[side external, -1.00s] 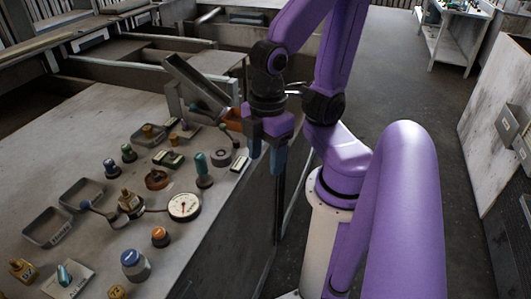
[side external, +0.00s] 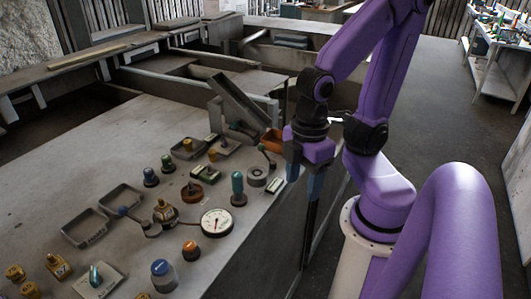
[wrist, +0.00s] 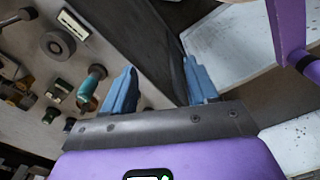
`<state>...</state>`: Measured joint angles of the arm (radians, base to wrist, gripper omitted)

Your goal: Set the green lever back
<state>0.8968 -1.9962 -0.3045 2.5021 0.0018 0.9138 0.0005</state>
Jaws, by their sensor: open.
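Two green-teal parts could be the green lever, and I cannot tell which. One is an upright teal handle (side external: 237,188) on a dark base near the bench's right edge; what looks like it also shows left of my gripper in the wrist view (wrist: 91,86). The other is a small teal lever (side external: 95,275) on a pale plate at the front left. My gripper (side external: 303,178) points down just past the bench's right edge, right of the upright handle and apart from it. Its blue fingers are spread and empty, also in the wrist view (wrist: 158,70).
A grey ring (side external: 257,177) and an orange part (side external: 272,140) are close to my gripper. A tilted metal plate (side external: 240,100) rises behind. The bench's left part is clear.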

